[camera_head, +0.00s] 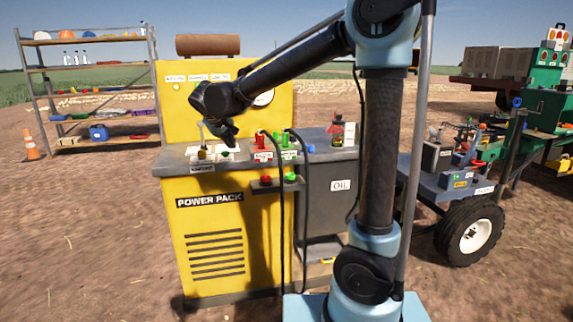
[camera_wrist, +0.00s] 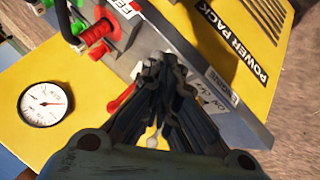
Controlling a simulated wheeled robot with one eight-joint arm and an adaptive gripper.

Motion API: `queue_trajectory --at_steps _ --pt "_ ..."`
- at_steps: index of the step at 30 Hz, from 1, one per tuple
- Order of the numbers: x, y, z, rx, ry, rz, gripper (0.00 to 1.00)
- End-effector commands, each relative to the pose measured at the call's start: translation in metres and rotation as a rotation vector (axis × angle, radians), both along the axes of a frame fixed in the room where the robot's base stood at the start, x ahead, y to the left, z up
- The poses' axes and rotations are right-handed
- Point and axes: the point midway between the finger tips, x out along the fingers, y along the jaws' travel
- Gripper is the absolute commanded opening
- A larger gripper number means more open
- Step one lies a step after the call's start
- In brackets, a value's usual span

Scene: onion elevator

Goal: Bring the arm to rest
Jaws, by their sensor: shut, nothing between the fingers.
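My gripper (camera_head: 231,140) is over the worktop of the yellow power pack (camera_head: 216,226) in the head view, pointing down with the arm stretched out to the left. In the wrist view my gripper (camera_wrist: 162,62) has its fingers together with nothing between them. Beneath the fingers is the panel with the engine label (camera_wrist: 218,82) and a small lever with a white knob (camera_wrist: 152,141). The fingers hide part of this panel. I cannot tell whether the fingertips touch it.
A red-capped bottle (camera_head: 338,131) stands on the grey oil cabinet (camera_head: 338,196). Black hoses with red and green fittings (camera_head: 289,155) hang right of my gripper. A round gauge (camera_wrist: 43,104) is close by. A wheeled cart (camera_head: 455,185) stands right, a shelf (camera_head: 95,100) at back left.

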Motion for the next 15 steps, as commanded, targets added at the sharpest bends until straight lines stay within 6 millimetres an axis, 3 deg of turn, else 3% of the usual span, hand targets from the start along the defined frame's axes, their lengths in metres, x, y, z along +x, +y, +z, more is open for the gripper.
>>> queue_trajectory --at_steps 8,15 --pt "-0.007 -0.08 -0.004 0.01 0.063 -0.075 0.0" --pt "-0.037 -0.184 -0.02 0.037 0.157 -0.179 0.0"
